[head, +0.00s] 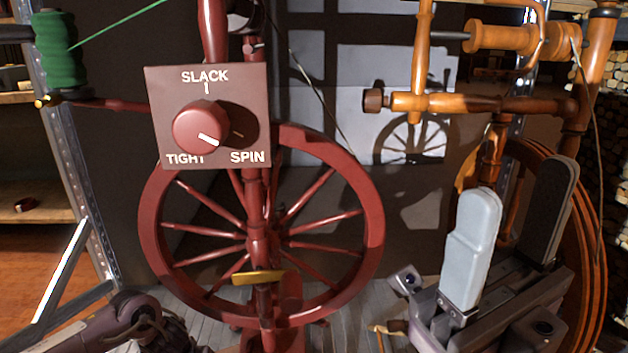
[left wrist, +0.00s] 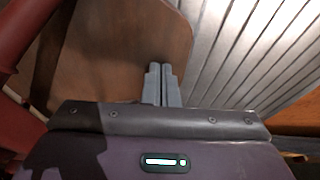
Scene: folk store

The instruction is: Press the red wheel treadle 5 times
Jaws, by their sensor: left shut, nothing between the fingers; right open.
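The red spinning wheel (head: 372,215) stands upright in the middle of the head view. The treadle does not show clearly there. In the left wrist view a flat brown wooden board (left wrist: 110,45), which looks like the treadle, lies beside red wooden parts (left wrist: 18,40). My left gripper (left wrist: 160,68) is shut and empty, its tips over the board near its right edge; I cannot tell whether they touch it. In the head view only my left arm shows, at bottom left. My right gripper (head: 512,215) is open and empty, right of the red wheel.
A panel (head: 255,85) with a red knob (head: 200,128) has its pointer toward SPIN. An orange wooden wheel (head: 590,250) stands behind my right gripper. A green spool (head: 58,50) and metal shelf post (head: 75,190) are at left. Grey floorboards (left wrist: 255,50) lie beside the board.

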